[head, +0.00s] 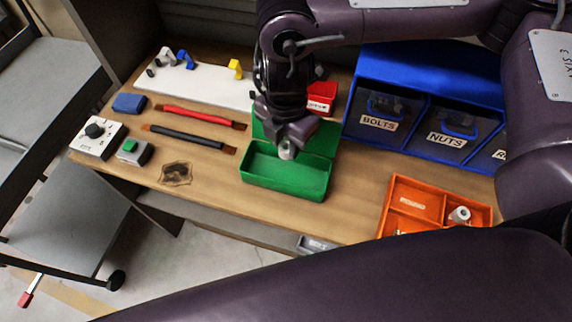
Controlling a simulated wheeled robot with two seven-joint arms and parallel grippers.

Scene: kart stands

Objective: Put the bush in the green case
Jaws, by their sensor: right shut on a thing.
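The green case (262,187) lies open on the wooden bench, its lid (320,139) tilted up behind its tray. The tray's visible inside looks empty. My right gripper (287,143) points down over the back part of the case. It is shut on the bush (287,151), a small light-grey cylinder whose lower end shows below the fingers. The bush appears to be above the tray floor; its exact height is hard to tell. My left gripper is not in view.
An orange divided tray (392,212) with a small metal part (460,214) stands at the right. Blue bins (420,75) and a red box (321,97) are behind.

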